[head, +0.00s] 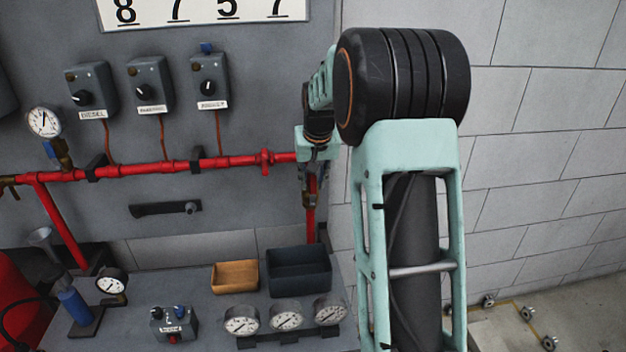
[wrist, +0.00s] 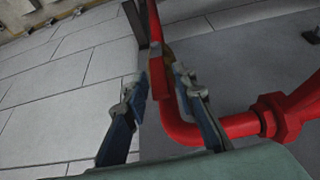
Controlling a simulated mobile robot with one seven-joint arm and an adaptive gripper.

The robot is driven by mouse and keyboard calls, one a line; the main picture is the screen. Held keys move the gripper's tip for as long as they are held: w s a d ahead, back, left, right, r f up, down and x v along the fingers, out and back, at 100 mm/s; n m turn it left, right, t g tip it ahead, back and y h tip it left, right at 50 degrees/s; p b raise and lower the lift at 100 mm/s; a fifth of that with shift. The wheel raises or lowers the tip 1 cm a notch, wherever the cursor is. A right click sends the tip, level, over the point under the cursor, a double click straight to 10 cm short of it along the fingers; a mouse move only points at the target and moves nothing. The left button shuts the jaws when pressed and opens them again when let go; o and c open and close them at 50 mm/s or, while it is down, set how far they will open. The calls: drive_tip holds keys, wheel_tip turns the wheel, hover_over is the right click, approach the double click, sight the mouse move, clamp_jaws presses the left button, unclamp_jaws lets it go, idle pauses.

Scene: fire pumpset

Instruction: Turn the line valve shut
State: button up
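The red line (head: 240,160) runs across the grey panel and drops at its right end. My gripper (head: 313,178) is at that vertical run, partly hidden by my own wrist in the head view. In the wrist view the two fingers of my gripper (wrist: 162,82) stand apart, one on each side of the upright red pipe (wrist: 178,128). Brownish parts show between the fingertips against the red. I cannot tell whether the fingers touch or squeeze anything.
A wooden box (head: 235,276) and a dark bin (head: 298,271) stand on the bench below. Several gauges (head: 286,315) sit in front of them. Switch boxes (head: 150,84) hang above the line. A block wall (head: 540,130) stands to the right.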

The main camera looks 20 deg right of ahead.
clamp_jaws()
drive_tip(key=a+h, duration=0.1)
drive_tip(key=a+h+b, duration=0.1)
drive_tip(key=shift+w+a+f+n+g+h, duration=0.1)
drive_tip(key=shift+w+f+n+g+h, duration=0.1)
drive_tip(key=shift+n+g+h, duration=0.15)
idle(0.3)
idle(0.3)
drive_tip(key=shift+o, duration=1.5)
unclamp_jaws()
